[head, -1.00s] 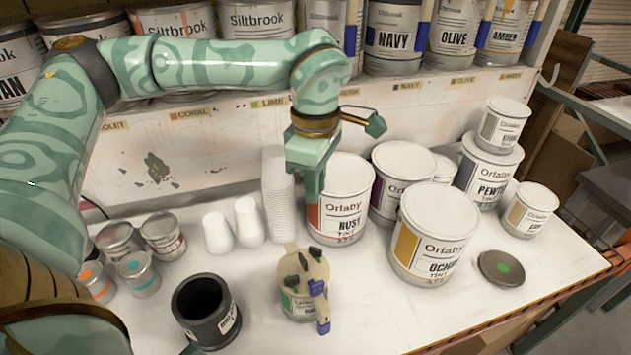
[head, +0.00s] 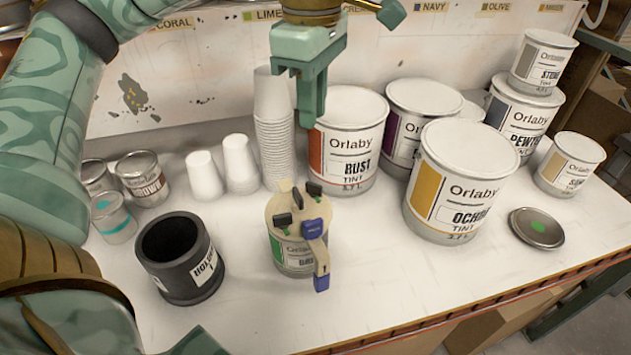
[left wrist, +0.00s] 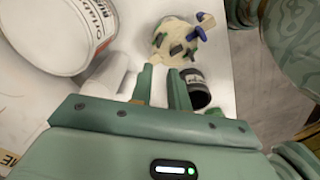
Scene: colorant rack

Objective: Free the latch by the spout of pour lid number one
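A small can (head: 290,262) with a green-edged label stands on the bench and wears a beige pour lid (head: 283,204). Several black latches stand up around the lid, one of them (head: 282,221) at its front left. A blue piece (head: 314,229) and a beige strip with a blue end (head: 321,283) are at its front right. The lid also shows in the left wrist view (left wrist: 170,47). My left gripper (head: 308,118) hangs above and behind the lid, fingers apart and empty in the left wrist view (left wrist: 164,72). My right gripper is not seen.
A black open pot (head: 185,282) stands left of the can. A tall cup stack (head: 273,130) and two white cups (head: 222,168) stand behind. The Rust can (head: 345,145) and Ochre can (head: 455,185) are to the right. The bench front is clear.

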